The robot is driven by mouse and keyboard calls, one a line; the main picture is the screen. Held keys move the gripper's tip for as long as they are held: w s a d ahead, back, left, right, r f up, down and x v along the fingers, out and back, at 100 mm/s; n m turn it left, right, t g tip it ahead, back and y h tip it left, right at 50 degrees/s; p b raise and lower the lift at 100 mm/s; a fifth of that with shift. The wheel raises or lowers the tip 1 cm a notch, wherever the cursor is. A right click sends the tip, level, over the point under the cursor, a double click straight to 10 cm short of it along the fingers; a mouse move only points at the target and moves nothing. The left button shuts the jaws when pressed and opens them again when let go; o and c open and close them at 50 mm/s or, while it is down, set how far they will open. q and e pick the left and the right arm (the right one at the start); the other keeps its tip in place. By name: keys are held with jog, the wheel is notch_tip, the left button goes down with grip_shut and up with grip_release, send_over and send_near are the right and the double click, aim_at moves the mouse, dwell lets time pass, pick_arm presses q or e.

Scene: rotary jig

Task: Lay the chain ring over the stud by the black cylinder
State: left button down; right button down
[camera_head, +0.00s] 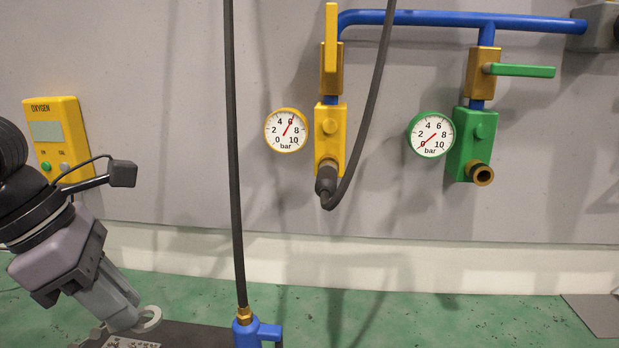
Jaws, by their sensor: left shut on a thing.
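My left gripper (124,318) reaches in from the left and points down at the lower left. It is shut on a pale grey ring-shaped piece (150,319), which sticks out to the right of the fingertips. I cannot tell whether this is the chain ring, and no chain shows. The ring is at the edge of a dark flat surface (195,334) at the bottom; whether they touch is unclear. I cannot make out a stud or a black cylinder. My right gripper is not in view.
A black hose (235,160) hangs down to a blue fitting (257,333), right of my left gripper. On the grey wall are a yellow valve block (329,140), a green valve block (468,155), gauges and a yellow oxygen box (58,140). Green floor (430,320) lies open at right.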

pick_arm(q)
jog(key=w+f+m+g+y, duration=0.1)
jog(key=f+m+g, duration=0.1)
jog(key=f+m, duration=0.2)
jog(key=w+d+f+m+g+y+p, duration=0.1)
jog(key=f+m, duration=0.4)
jog(key=m, duration=0.5)
jog(key=w+f+m+g+y, duration=0.1)
jog(key=f+m+g, duration=0.2)
jog(key=f+m, duration=0.2)
jog(key=shift+w+d+m+p, duration=0.2)
jog(key=shift+w+m+p, duration=0.1)
jog(key=shift+m, duration=0.7)
jog(key=shift+w+a+f+m+y, duration=0.1)
jog(key=shift+a+f+m+y, duration=0.1)
jog(key=shift+f+m+y, duration=0.25)
jog(key=shift+a+f+m+y, duration=0.2)
jog(key=shift+f+m, duration=0.15)
jog(key=shift+m, duration=0.3)
